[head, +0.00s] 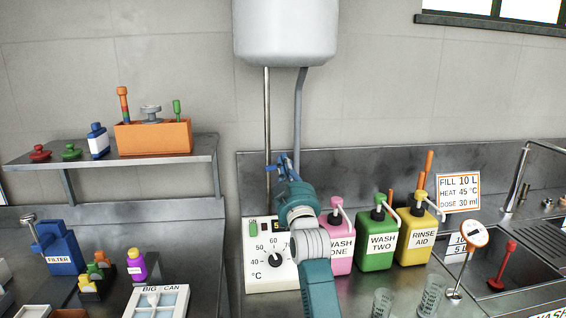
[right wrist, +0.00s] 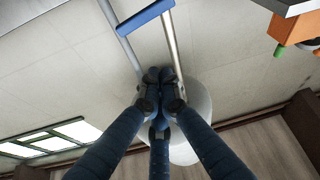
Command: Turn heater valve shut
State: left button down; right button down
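The heater is a pale tank (head: 285,30) on the wall at the top of the head view, with two pipes (head: 267,110) running down from it. In the right wrist view, a blue bar (right wrist: 145,17), which looks like the valve handle, lies across the pipes. My right gripper (head: 285,163) is in front of the lower pipes in the head view. In the right wrist view its fingertips (right wrist: 160,75) are drawn together, with nothing visible between them and apart from the blue bar in the picture. In the head view, the valve is hard to tell from the blue fingers. My left gripper is out of view.
A white dial box (head: 255,280) stands behind my right arm. Pink (head: 340,262), green (head: 377,250) and yellow (head: 417,240) pump bottles stand to its right. A shelf (head: 190,170) with an orange box (head: 155,137) is at left. A sink (head: 490,265) is at right.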

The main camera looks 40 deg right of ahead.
jog(key=w+d+f+p, duration=0.2)
jog(key=w+d, duration=0.1)
jog(key=w, duration=0.2)
jog(key=shift+d, duration=0.25)
jog(key=f+m+h, duration=0.1)
jog(key=m, duration=0.1)
jog(key=f+m+g, duration=0.1)
jog(key=shift+s+d+m+h+b, duration=0.15)
jog(key=shift+s+m+h+b, duration=0.05)
jog(key=shift+m+h+b, duration=0.2)
jog(key=shift+r, duration=0.1)
